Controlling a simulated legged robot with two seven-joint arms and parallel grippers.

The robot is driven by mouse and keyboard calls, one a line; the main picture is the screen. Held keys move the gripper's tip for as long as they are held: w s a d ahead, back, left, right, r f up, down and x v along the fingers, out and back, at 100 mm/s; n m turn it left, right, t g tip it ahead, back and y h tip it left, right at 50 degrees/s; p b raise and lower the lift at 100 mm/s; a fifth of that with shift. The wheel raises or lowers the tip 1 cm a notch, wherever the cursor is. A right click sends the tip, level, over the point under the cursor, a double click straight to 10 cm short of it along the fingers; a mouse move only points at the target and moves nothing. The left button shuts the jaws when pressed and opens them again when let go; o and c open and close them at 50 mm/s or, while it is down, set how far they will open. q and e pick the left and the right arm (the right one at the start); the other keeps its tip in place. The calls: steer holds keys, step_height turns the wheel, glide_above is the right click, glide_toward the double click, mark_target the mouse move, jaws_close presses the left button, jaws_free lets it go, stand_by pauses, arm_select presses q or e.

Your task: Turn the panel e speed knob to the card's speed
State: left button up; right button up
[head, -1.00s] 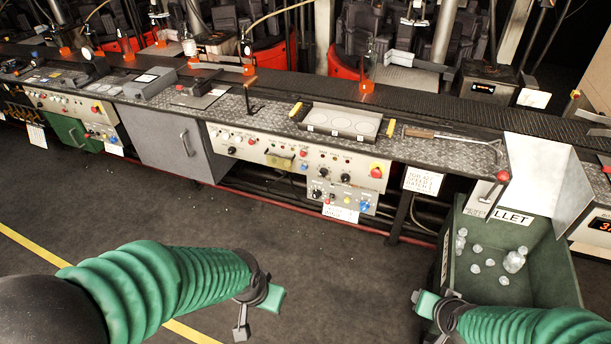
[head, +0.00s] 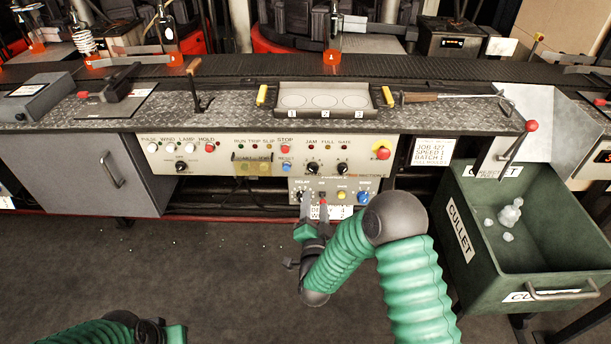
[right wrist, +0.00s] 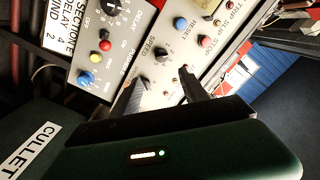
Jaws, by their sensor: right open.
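The white job card (head: 425,155) right of the panel appears to read SPEED 1. My right gripper (head: 313,208) is open and empty in front of the small lower panel (head: 352,186); its fingers (right wrist: 160,80) point at the panels. I cannot tell if they touch anything. Part of my left arm (head: 110,328) shows at the bottom left; its fingers are not clear.
The small panel has yellow (right wrist: 84,78) and red buttons and a white card (right wrist: 62,38). A green cullet bin (head: 455,232) stands to the right. A red-knobbed lever (head: 518,145) sticks out above it.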

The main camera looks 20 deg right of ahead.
mark_target(314, 172)
steer(key=x, duration=0.4)
steer(key=b+x, duration=0.1)
steer(key=x, duration=0.3)
steer(key=b+x, duration=0.1)
steer(key=x, duration=0.4)
steer(key=shift+a+f, duration=0.2)
steer(key=shift+a, duration=0.2)
steer(key=shift+w+d, duration=0.2)
steer(key=shift+a+r, duration=0.1)
steer(key=shift+a, duration=0.15)
steer(key=c, duration=0.6)
steer(key=shift+d, duration=0.1)
jaws_close()
